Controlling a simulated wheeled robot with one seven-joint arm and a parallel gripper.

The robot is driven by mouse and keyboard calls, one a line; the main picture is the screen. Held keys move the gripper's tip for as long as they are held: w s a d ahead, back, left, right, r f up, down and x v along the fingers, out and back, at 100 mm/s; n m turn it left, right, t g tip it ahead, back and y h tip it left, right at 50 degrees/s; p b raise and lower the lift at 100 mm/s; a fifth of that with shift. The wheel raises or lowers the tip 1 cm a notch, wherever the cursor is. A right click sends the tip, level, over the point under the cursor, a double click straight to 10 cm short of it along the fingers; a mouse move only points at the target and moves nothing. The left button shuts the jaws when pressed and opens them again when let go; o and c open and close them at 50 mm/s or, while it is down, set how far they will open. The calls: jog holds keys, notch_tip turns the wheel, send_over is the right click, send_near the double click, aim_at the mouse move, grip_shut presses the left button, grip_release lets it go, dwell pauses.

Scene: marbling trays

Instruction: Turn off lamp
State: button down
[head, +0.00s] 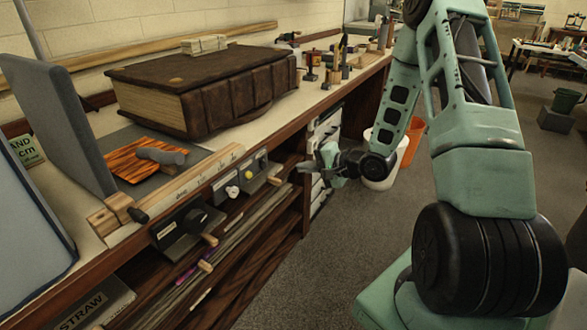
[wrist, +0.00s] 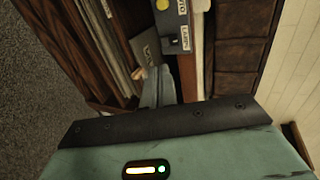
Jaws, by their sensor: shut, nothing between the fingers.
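A grey switch box with a label that seems to read "LAMP" (wrist: 176,38) is on the bench front in the wrist view, with a small dark part beside the label. In the head view, a grey box with a yellow knob (head: 250,174) is on the bench front, and a wooden-tipped lever (head: 274,181) sticks out to its right. My gripper (head: 302,168) is just right of this lever, at the bench front. In the wrist view my gripper's fingers (wrist: 160,72) are together and empty, close to a wooden handle tip (wrist: 138,73). Contact cannot be told. No lamp is clearly visible.
A large brown book (head: 215,92) lies on the bench top. Another black lever box (head: 185,228) and a white-knobbed panel (head: 231,191) are further left along the front. A white bucket (head: 380,172) and an orange bin (head: 411,140) stand behind my arm.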

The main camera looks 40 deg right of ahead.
aim_at(263, 164)
jog(key=b+x, duration=0.1)
jog(key=x, duration=1.1)
jog(key=shift+w+f, duration=0.1)
jog(key=shift+w, duration=0.15)
jog(key=shift+a, duration=0.1)
jog(key=shift+w+a+f+t+b, duration=0.15)
jog(key=shift+w+t+b, duration=0.15)
jog(key=shift+b, duration=0.15)
